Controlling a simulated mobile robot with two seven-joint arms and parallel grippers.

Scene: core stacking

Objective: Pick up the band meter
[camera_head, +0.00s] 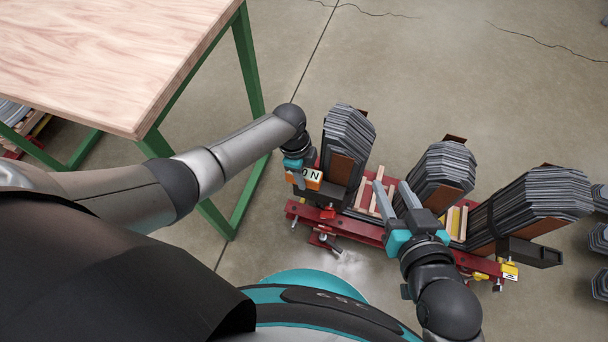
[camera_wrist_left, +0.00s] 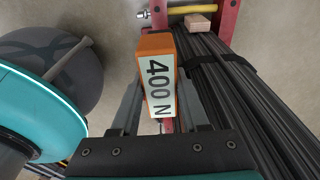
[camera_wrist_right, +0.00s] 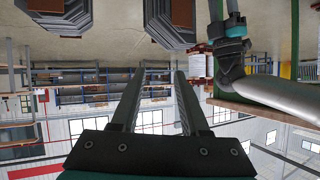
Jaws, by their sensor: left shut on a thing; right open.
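The band meter (camera_head: 308,178) is an orange box with a white label. In the left wrist view the band meter (camera_wrist_left: 158,82) reads "400 N". My left gripper (camera_head: 297,168) is shut on it, with one finger on each side in the left wrist view. The meter is beside the leftmost grey core stack (camera_head: 348,135); whether they touch I cannot tell. My right gripper (camera_head: 393,190) is open and empty, over the red frame between the left and middle stacks. In the right wrist view its fingers (camera_wrist_right: 160,78) stand apart with nothing between them.
The red frame (camera_head: 365,232) carries wooden slats and the core stacks. A middle stack (camera_head: 445,168) and a right stack (camera_head: 540,198) stand along it. A wooden-topped table (camera_head: 110,50) with green legs is at the upper left. The floor behind the stacks is clear.

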